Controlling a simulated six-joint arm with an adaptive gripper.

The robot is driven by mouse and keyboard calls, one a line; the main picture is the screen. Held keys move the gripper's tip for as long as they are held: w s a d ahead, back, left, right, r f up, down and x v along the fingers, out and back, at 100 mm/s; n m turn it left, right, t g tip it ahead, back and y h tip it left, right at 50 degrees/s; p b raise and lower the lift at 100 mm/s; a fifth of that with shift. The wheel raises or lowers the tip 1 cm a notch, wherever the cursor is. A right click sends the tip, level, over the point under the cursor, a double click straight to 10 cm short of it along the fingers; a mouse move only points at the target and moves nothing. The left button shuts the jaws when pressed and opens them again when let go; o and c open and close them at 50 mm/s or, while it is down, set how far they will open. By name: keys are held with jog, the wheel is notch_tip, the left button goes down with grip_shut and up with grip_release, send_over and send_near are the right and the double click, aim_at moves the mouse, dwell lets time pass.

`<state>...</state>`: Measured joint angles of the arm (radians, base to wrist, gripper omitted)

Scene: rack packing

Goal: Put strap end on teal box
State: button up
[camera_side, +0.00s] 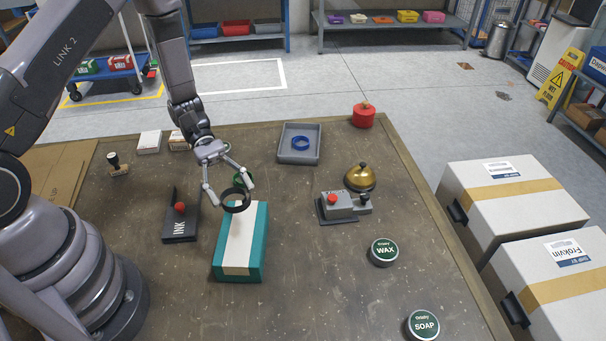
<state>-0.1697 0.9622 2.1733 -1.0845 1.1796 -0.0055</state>
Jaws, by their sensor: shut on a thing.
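The teal box (257,243) lies on the brown worktable with a broad white band (243,232) along its top and a tan patch at its near end. My gripper (230,194) is above the far end of the box, with its fingers spread around a dark ring (237,206) that it is shut on. I cannot tell whether the ring touches the box. A small green thing (239,179) shows just behind the ring, partly hidden. I cannot make out a separate strap end.
A grey tray (299,156) holding a blue ring, a switch box (338,207), a brass bell (360,178), a wax tin (384,252) and a soap tin (423,325) are to the right. The table's near middle is clear.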

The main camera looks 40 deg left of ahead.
notch_tip(320, 180, down, 8)
jog(key=shift+f, duration=0.2)
dwell(0.3)
jog(key=o, duration=0.7)
jog(key=shift+f, duration=0.1)
jog(key=shift+o, duration=0.2)
